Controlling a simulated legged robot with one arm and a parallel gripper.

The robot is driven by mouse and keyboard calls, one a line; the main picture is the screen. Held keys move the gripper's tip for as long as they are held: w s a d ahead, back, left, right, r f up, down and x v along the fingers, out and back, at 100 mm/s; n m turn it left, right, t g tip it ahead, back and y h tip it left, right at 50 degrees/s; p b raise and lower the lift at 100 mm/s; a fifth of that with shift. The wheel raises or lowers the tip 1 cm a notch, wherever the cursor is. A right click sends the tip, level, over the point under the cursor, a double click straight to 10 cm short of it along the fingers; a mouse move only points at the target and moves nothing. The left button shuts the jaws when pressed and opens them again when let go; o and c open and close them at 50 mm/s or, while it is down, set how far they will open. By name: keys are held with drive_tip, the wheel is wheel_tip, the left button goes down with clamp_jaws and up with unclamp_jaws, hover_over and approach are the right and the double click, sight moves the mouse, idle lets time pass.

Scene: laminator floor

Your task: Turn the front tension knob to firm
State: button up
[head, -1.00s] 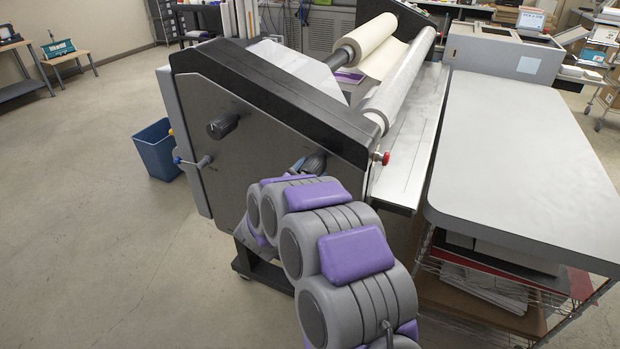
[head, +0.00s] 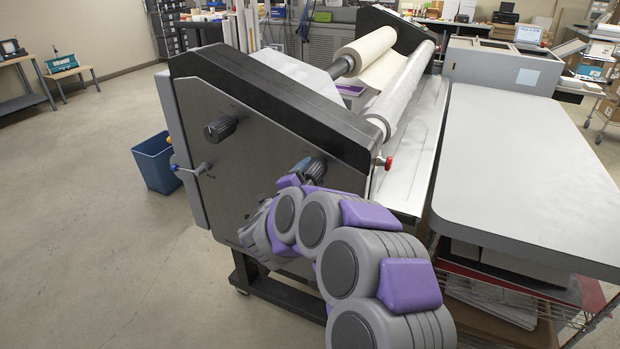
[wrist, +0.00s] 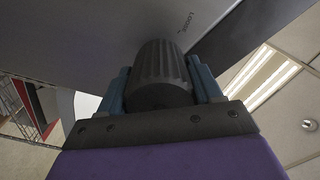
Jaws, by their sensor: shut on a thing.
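The front tension knob is a dark ribbed knob (wrist: 160,75) on the laminator's dark side panel (head: 225,165). In the wrist view it sits between the two blue fingers of my gripper (wrist: 163,88), which is shut on it. In the head view the knob (head: 312,168) shows at the panel's right part, with my gripper (head: 292,178) at it and my arm hiding the panel below. The knob's pointer and any other marking are hidden.
A second black knob (head: 220,128) is further left on the panel, above a small lever (head: 192,170). A red button (head: 384,162) sticks out at the panel's right edge. A grey worktable (head: 520,170) stands to the right, a blue bin (head: 155,162) to the left.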

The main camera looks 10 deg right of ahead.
idle(0.3)
drive_tip(key=o, duration=1)
drive_tip(key=shift+a, duration=0.15)
drive_tip(key=p+v, duration=0.3)
drive_tip(key=v, duration=1.4)
drive_tip(key=shift+s+a+f, duration=0.1)
